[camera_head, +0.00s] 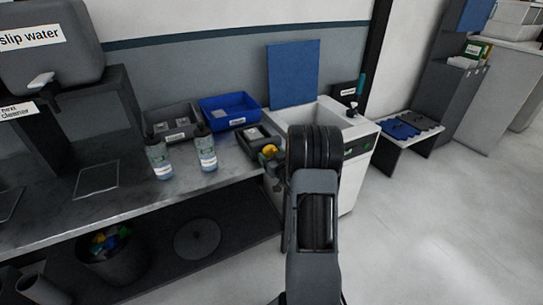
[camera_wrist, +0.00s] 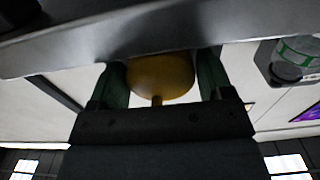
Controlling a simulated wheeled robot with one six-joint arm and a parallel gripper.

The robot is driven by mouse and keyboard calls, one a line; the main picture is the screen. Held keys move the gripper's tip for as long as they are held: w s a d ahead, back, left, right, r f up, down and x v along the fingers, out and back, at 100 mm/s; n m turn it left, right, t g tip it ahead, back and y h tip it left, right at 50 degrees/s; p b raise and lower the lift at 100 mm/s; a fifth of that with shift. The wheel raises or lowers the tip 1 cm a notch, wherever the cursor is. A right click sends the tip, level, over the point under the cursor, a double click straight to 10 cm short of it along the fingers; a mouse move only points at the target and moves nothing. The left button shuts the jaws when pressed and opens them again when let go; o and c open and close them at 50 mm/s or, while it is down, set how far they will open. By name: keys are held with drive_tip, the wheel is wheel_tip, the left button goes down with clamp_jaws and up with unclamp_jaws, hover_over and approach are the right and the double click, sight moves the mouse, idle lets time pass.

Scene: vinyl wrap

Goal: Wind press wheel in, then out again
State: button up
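A yellow round wheel with a short stem (camera_wrist: 160,75) shows at the upper middle of the wrist view; it looks to be the press wheel. The green fingers of my gripper (camera_wrist: 160,88) stand on either side of it, and its edges meet both fingers, so the gripper looks shut on it. In the head view the yellow wheel (camera_head: 269,150) is a small spot at the bench's right end. There my gripper (camera_head: 271,158) is mostly hidden behind my dark arm. The rest of the press is hidden or cannot be made out.
A white cabinet (camera_head: 358,168) stands right of the bench. A low table (camera_head: 428,142) and open floor (camera_head: 430,235) lie farther right.

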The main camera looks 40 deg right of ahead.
drive_tip(key=c, duration=0.5)
drive_tip(key=shift+f+n+b, duration=0.35)
drive_tip(key=shift+n+b, duration=0.25)
drive_tip(key=shift+b, duration=0.6)
drive_tip(key=shift+r+n+b, duration=0.1)
drive_tip(key=shift+n+b, duration=0.6)
drive_tip(key=shift+b, duration=0.25)
drive_tip(key=shift+r+n, duration=0.2)
drive_tip(key=shift+n, duration=0.1)
drive_tip(key=o, duration=0.9)
